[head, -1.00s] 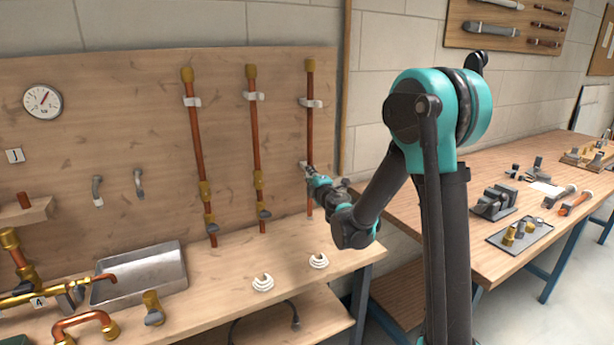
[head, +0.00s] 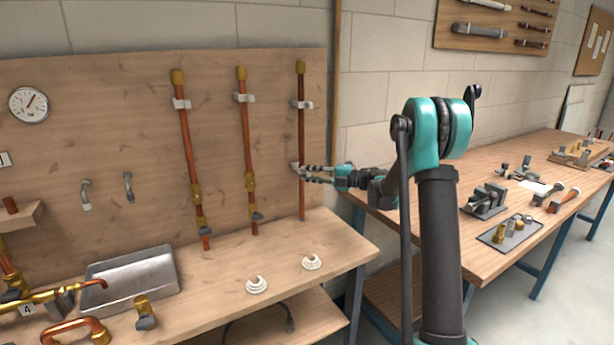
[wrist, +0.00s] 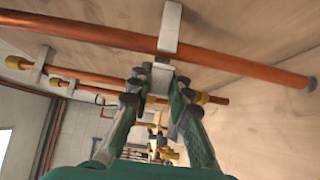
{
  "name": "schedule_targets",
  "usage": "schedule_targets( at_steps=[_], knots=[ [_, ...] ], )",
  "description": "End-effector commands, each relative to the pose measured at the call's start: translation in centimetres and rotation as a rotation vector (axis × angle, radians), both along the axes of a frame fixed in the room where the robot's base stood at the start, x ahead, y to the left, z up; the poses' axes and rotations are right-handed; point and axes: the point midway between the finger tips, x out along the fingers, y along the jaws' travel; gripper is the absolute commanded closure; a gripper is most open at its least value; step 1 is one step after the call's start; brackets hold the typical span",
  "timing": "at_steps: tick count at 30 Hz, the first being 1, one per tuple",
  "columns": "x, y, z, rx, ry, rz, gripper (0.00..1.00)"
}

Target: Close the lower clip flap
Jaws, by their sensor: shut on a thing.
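The lower clip (head: 296,168) is a pale grey piece on the right-hand copper pipe (head: 302,140), about midway up it. In the wrist view the clip's bar (wrist: 170,28) runs from the wooden board to the copper pipe (wrist: 215,59). The pale clip flap (wrist: 160,78) stands on the near side of the pipe, between my fingertips. My gripper (head: 306,171) reaches in from the right, nearly level. In the wrist view my gripper (wrist: 159,84) is shut on the flap. The fingertips hide part of the flap, and I cannot tell whether it meets the bar.
The upper clip (head: 302,104) sits higher on the same pipe. Two more copper pipes with brass valves stand to the left. White rings (head: 256,285) and a metal tray (head: 130,280) are on the bench. Another workbench (head: 430,190) stands right.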

Motion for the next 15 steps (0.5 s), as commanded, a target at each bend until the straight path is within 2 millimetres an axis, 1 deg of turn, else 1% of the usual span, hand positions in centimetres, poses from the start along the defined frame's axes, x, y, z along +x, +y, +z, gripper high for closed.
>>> schedule_targets(
  at_steps=[1, 6, 15],
  knots=[
    [0.4, -0.11, -0.1, -0.001, 0.0, 0.042, 1.0],
    [0.81, -0.14, -0.09, -0.002, 0.0, 0.181, 1.0],
    [1.28, -0.15, -0.09, -0.002, 0.0, 0.351, 1.0]
  ],
)
